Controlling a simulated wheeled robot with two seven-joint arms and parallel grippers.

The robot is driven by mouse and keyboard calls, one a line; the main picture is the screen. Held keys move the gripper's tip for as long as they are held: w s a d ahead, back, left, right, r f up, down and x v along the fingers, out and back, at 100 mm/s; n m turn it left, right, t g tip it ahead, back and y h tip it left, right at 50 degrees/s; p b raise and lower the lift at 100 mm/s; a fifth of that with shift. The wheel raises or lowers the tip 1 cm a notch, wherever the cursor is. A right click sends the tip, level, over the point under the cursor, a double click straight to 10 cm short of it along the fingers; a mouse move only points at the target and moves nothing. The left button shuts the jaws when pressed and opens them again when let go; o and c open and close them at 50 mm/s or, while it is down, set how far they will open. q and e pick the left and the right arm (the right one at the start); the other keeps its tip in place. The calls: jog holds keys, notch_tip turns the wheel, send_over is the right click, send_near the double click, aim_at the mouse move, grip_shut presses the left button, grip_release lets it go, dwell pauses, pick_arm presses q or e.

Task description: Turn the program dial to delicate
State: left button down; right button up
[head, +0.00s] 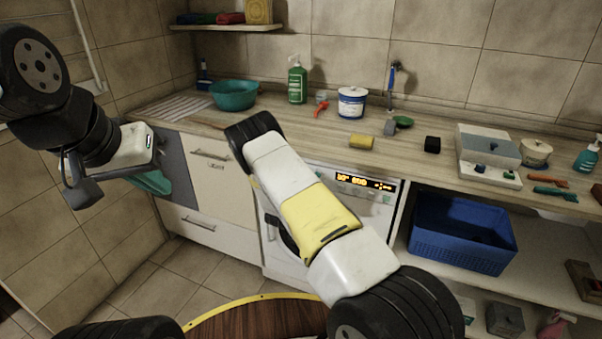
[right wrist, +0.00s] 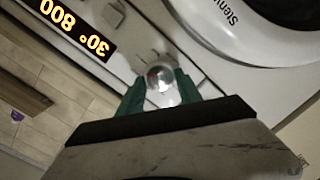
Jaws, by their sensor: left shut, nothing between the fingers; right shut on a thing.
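The washing machine (head: 383,212) stands under the counter, with a lit amber display (head: 362,182) in its top panel. In the right wrist view the display (right wrist: 75,28) is tilted, nearly upside down, and reads 30° 800. A round, shiny program dial (right wrist: 160,77) sits between the green fingers of my right gripper (right wrist: 161,92), which is shut on it. The dial's program markings cannot be read. In the head view my right arm hides the dial and the right gripper. My left gripper (head: 152,183) is shut and empty in front of the grey panel at the left.
The counter (head: 300,133) holds a green basin (head: 234,95), a green spray bottle (head: 297,82), a white tub (head: 351,102) and a yellow sponge (head: 361,142). A blue crate (head: 462,238) stands on the shelf at right. A round wooden surface (head: 262,322) is at the bottom.

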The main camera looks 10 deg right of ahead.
jog(key=m, duration=0.6)
jog(key=m+t+y, duration=0.1)
jog(key=m, duration=0.6)
jog(key=m+t, duration=0.1)
jog(key=m, duration=0.5)
jog(key=shift+s+d+f+m+y, duration=0.25)
jog(key=shift+s+d+m+y, duration=0.05)
jog(key=shift+d+m+y, duration=0.1)
jog(key=shift+a, duration=0.1)
dwell(0.4)
jog(key=o, duration=1.4)
jog(key=shift+c, duration=0.2)
jog(key=v, duration=0.7)
jog(key=shift+s+a, duration=0.15)
jog(key=shift+s, duration=0.2)
